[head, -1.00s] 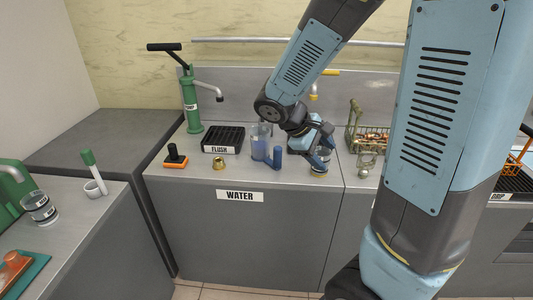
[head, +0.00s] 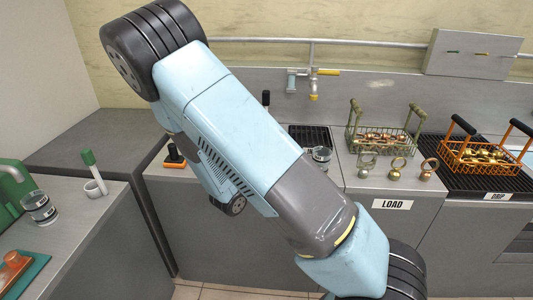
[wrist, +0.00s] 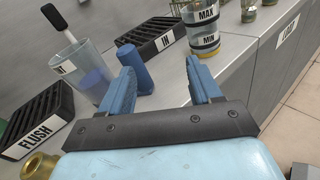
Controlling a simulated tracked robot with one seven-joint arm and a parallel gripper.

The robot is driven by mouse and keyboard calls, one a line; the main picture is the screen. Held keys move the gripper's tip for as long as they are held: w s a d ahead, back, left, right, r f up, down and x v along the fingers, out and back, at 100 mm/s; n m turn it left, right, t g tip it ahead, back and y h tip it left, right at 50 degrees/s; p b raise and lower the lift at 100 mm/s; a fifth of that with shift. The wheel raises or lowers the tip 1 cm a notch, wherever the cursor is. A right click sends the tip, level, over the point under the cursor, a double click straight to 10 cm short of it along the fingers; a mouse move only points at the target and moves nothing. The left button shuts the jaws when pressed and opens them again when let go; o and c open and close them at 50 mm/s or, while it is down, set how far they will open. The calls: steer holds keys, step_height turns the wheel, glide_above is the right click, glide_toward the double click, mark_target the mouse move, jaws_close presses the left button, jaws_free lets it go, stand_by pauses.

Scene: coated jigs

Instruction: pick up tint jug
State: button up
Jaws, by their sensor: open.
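The tint jug (wrist: 97,62), which I take to be the clear vessel with blue in it, stands upright on the counter in the wrist view. A thick blue upright grip (wrist: 136,70) is at its right side. My gripper (wrist: 162,78) is open and empty. Its left finger is close to the jug and grip and overlaps them in the picture; I cannot tell whether they touch. In the head view my arm hides the jug and the gripper.
A MAX/MIN beaker (wrist: 203,38) stands right of the grip; it also shows in the head view (head: 321,155). The FLUSH rack (wrist: 32,118), IN rack (wrist: 158,40) and a brass piece (wrist: 38,166) are nearby. Wire baskets (head: 383,140) stand farther right.

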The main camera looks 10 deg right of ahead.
steer(key=w+a+f+n+t+y, duration=0.2)
steer(key=a+f+n+t, duration=0.1)
steer(key=n, duration=0.1)
steer(key=x, duration=0.8)
steer(key=shift+f, duration=0.2)
steer(key=shift+f+x, duration=0.15)
steer(key=shift+x, duration=1.15)
steer(key=shift+f+x, duration=0.2)
steer(key=shift+x, duration=1.05)
steer(key=shift+s+d, duration=0.1)
steer(key=shift+c, duration=0.2)
jaws_close()
